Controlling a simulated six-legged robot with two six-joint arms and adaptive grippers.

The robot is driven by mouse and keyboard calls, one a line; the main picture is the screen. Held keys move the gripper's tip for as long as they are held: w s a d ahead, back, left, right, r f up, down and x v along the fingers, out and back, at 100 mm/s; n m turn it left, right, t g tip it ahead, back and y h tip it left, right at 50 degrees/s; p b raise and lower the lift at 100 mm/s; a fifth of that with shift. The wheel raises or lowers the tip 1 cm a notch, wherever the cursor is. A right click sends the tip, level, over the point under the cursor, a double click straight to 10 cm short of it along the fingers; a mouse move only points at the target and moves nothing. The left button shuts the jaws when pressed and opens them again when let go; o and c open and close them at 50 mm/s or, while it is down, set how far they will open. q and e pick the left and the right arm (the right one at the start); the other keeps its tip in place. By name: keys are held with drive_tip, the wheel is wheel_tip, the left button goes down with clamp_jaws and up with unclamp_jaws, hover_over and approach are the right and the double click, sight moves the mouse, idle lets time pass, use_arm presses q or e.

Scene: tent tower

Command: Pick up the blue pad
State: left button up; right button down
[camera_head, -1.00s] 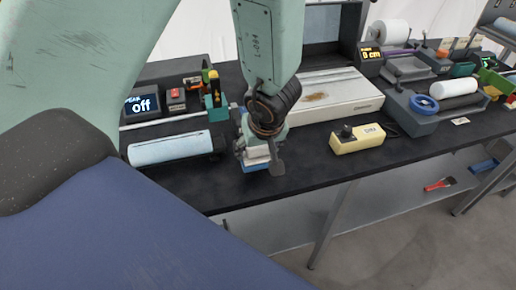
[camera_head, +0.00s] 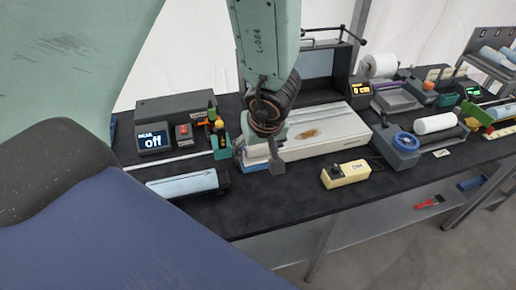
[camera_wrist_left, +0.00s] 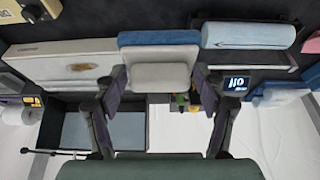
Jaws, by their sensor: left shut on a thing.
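The blue pad (camera_wrist_left: 158,38) has a pale grey block-like part on it and sits between the two fingers of my left gripper (camera_wrist_left: 160,74) in the left wrist view. The fingers close on the pale part from both sides. In the head view my left gripper (camera_head: 262,148) points down in front of the left end of a long cream box. A small blue and white edge of the pad (camera_head: 256,165) shows below it; the rest is hidden by the gripper. I cannot tell its exact height above the table. My right gripper is not in view.
The dark table (camera_head: 270,205) is clear in front of the gripper. A pale blue roll (camera_head: 183,184) lies to the left, the cream box (camera_head: 315,133) behind. A yellow box with a knob (camera_head: 346,173) stands to the right.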

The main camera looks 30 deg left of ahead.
sight(258, 146)
use_arm(q)
wheel_tip(258, 146, up, 6)
drive_tip(key=shift+w+f+p, duration=0.1)
drive_tip(key=shift+f+p, duration=0.1)
drive_tip(key=shift+p, duration=0.85)
drive_tip(key=shift+r, duration=2.15)
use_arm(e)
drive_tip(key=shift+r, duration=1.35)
